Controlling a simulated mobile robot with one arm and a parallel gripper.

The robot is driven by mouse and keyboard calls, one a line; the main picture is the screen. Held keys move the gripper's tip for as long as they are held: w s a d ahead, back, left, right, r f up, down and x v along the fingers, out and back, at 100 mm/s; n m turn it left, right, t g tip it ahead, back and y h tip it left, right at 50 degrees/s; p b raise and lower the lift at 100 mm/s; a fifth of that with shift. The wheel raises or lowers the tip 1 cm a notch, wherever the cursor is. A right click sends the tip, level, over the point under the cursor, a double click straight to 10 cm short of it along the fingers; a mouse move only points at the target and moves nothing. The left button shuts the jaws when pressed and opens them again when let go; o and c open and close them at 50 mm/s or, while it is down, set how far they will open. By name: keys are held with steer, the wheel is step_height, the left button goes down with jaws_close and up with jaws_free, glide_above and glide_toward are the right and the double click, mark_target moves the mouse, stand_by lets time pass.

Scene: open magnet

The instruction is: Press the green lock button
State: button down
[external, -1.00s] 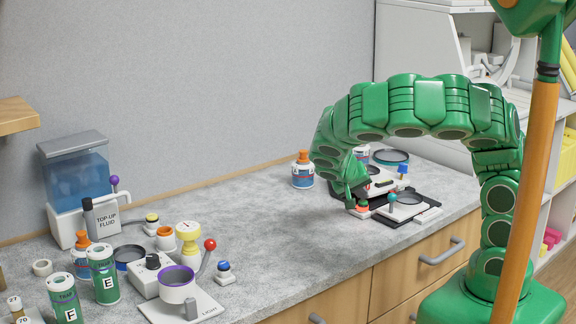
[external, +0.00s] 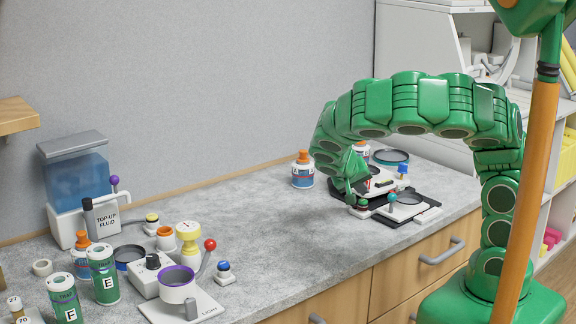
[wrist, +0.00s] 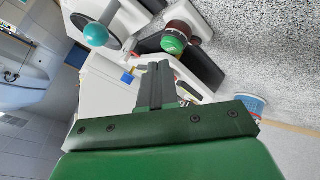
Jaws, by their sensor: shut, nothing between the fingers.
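The green lock button (wrist: 174,42) shows in the wrist view as a green dome on a dark red collar, at the top centre. In the external view the button (external: 362,203) is small and partly hard to make out by my gripper. My gripper (wrist: 155,68) is shut and empty. In the wrist view its fingertips lie just below the button with a visible gap. In the external view my gripper (external: 350,196) is just left of the button, above the front of the white and black device (external: 427,215).
A teal ball knob (external: 392,197) on a lever stands right of the button. A blue knob (external: 403,169) is behind it. The counter's middle is clear.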

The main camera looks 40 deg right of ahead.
mark_target(364, 202)
steer(key=shift+r, duration=2.8)
steer(key=shift+s, duration=0.1)
steer(key=s+a+r+n+g+y, duration=0.1)
steer(key=s+a+r+n+y, duration=0.1)
steer(key=s+y, duration=0.4)
steer(key=s+a+r+n+g+y, duration=0.1)
steer(key=s+a+r+y, duration=0.1)
steer(key=s+y, duration=0.35)
steer(key=s+d+n+g+h, duration=0.1)
steer(key=s+d, duration=0.2)
steer(key=s, duration=0.5)
steer(key=s+d+n+h, duration=0.1)
steer(key=s+d+n, duration=0.1)
steer(key=s+d, duration=0.2)
steer(key=s, duration=0.3)
steer(key=shift+s+d+r+n+g, duration=0.3)
steer(key=shift+s+r+g, duration=0.05)
steer(key=shift+g, duration=0.05)
steer(key=shift+h, duration=0.25)
